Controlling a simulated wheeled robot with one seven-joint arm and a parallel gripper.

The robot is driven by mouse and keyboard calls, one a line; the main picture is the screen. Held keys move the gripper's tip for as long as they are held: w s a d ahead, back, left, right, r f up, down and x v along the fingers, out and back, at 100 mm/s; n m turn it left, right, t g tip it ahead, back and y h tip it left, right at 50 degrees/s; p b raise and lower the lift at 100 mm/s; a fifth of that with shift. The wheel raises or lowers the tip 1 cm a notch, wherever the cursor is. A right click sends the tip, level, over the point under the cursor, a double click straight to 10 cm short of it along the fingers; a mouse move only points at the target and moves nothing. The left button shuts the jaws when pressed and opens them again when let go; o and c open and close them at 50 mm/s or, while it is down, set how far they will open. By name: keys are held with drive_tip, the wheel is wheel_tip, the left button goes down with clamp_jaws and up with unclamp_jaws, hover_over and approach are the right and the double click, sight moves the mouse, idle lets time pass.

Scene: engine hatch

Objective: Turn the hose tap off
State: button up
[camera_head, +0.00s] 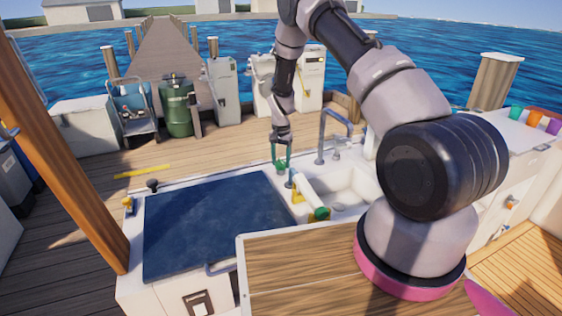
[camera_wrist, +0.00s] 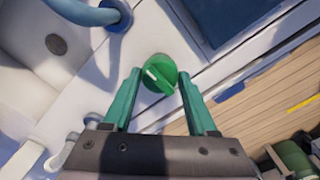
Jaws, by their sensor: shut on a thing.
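The hose tap appears as a round green knob (camera_wrist: 159,74) with a pale raised bar across its face, set on the white counter in the wrist view. The bar lies tilted in the picture. My gripper (camera_wrist: 159,72) has its two green fingers on either side of the knob, with the tips at its edges, shut on it. In the head view my gripper (camera_head: 281,165) points down at the counter behind the dark blue hatch lid; the knob is mostly hidden there between the fingers.
A white cylinder with a green end (camera_head: 320,212) lies close by, beside the sink (camera_head: 352,187). A curved blue-grey faucet (camera_head: 322,130) stands right of my gripper. The dark blue hatch lid (camera_head: 210,225) is in front to the left. A wooden top (camera_head: 310,275) is nearer.

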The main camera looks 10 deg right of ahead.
sight(281, 161)
idle(0.3)
drive_tip(key=o, duration=1.4)
drive_tip(key=shift+c, duration=0.2)
wheel_tip(281, 161, up, 11)
drive_tip(key=shift+f, duration=0.15)
